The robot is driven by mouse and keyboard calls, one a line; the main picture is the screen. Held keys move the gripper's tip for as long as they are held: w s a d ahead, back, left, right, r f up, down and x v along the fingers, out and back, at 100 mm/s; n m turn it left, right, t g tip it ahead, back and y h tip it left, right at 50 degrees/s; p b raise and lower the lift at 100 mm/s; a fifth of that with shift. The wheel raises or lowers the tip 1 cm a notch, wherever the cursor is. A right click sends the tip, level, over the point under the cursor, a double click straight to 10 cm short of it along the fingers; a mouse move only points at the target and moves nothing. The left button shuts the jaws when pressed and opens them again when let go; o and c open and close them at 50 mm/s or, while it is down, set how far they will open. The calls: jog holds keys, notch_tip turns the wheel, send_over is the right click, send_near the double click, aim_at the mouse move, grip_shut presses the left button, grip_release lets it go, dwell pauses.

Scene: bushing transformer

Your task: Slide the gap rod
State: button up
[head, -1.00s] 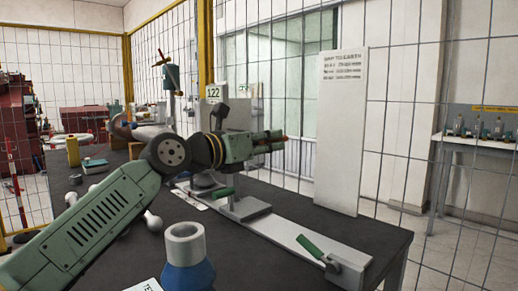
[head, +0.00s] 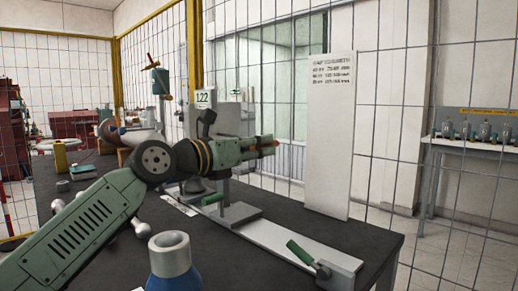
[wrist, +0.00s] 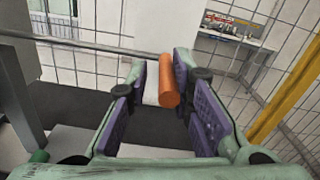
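The gap rod's orange end (wrist: 168,82) stands between my gripper's fingers in the wrist view. A grey bar (wrist: 90,43) runs from the left edge toward it; I cannot tell whether they join. My gripper (wrist: 167,95) is open, its purple pads on either side of the orange end. Gaps show beside the orange end, wider on the left. In the head view my gripper (head: 268,147) points right, above the grey stand on the bench, with a little orange showing at its fingertips. The gripper hides most of the rod there.
A long grey rail (head: 275,238) with a green-handled clamp (head: 300,252) lies on the dark bench (head: 365,232). A white panel (head: 331,135) with text stands behind it. A blue and grey jar (head: 170,262) is in front. Mesh fencing surrounds the bench.

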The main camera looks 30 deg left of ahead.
jog(key=v, duration=1.2)
jog(key=shift+a, duration=0.15)
jog(key=shift+f, duration=0.1)
